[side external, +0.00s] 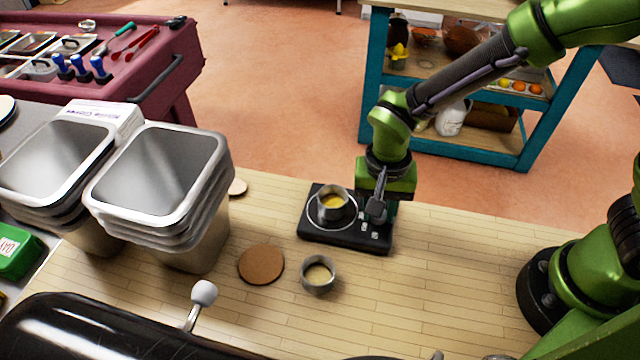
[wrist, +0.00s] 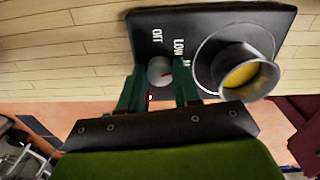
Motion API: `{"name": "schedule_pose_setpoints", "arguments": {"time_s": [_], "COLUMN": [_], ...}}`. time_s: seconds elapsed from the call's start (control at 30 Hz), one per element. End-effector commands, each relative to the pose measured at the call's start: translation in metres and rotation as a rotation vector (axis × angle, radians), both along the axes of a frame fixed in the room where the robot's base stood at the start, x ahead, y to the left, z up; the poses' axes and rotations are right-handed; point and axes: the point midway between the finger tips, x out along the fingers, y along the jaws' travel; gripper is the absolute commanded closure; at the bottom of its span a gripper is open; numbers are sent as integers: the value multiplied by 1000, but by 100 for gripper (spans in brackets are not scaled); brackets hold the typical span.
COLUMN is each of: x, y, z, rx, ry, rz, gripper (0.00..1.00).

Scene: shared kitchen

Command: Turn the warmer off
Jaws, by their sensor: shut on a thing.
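The warmer (side external: 345,237) is a flat black hot plate on the wooden counter; it also shows in the wrist view (wrist: 200,25). A metal cup (side external: 333,207) with yellow contents stands on its round plate, and it shows in the wrist view (wrist: 245,72). The round grey knob (wrist: 160,70) sits between the fingers, near the printed words OFF and LOW; a small red mark shows on it. My gripper (wrist: 160,90) is shut on the knob, one finger on each side. In the side view my gripper (side external: 377,208) is over the warmer's right part and hides the knob.
A second metal cup (side external: 318,274) and a brown round coaster (side external: 261,265) lie in front of the warmer. Stacked metal containers (side external: 160,185) stand to the left. The counter (side external: 450,265) right of the warmer is clear.

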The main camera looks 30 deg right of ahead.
Motion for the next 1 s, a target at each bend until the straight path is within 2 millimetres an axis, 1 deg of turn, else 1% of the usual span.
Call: {"name": "schedule_pose_setpoints", "arguments": {"time_s": [1.0], "x": [-1], "y": [-1], "z": [1], "rx": [0], "ry": [-1], "rz": [956], "gripper": [98]}}
